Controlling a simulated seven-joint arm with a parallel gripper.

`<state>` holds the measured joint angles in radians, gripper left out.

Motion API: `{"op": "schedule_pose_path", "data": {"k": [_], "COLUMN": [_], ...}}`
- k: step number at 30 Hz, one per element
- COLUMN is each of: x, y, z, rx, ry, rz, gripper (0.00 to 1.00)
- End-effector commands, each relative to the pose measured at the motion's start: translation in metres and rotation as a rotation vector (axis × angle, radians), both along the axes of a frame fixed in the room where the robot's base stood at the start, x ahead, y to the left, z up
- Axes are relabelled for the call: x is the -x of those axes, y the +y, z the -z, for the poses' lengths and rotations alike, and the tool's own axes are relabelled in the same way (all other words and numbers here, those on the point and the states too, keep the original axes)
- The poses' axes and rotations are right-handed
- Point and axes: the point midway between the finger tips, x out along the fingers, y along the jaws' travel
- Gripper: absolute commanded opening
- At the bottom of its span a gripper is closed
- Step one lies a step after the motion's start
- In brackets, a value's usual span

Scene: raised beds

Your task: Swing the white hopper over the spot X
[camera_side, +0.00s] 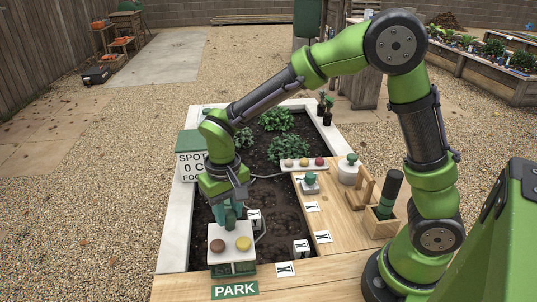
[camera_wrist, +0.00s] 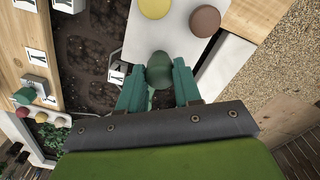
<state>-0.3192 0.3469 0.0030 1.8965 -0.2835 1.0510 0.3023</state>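The white-topped box (camera_side: 231,243), which looks like the hopper, stands by the PARK sign (camera_side: 235,290) at the bed's near end. Its white top also shows in the wrist view (camera_wrist: 187,38). A yellow disc (camera_side: 243,243) and a brown disc (camera_side: 217,246) sit on it. A green handle (camera_wrist: 159,70) rises at its edge. My gripper (camera_side: 231,205) is above the box, its teal fingers (camera_wrist: 159,86) on both sides of the handle and apparently touching it. Several X tags mark spots, including one in the soil (camera_side: 302,246) and one on the boards (camera_side: 322,237).
A green-and-white sign (camera_side: 193,160) stands at the bed's left edge. Leafy plants (camera_side: 281,148) fill the far end. On the right boards are a tray of coloured knobs (camera_side: 304,165), a white pot (camera_side: 348,172) and a wooden holder (camera_side: 381,225). The bed's middle soil is mostly bare.

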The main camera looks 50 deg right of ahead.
Motion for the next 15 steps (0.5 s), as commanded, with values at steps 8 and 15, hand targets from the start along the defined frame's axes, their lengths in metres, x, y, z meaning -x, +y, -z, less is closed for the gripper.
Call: {"op": "schedule_pose_path", "data": {"k": [8, 15], "x": [0.001, 0.01], "y": [-0.002, -0.013], "z": [-0.001, -0.001], "rx": [0.0, 0.0], "ry": [0.0, -0.002], "rz": [0.001, 0.003], "gripper": [0.23, 0.23]}}
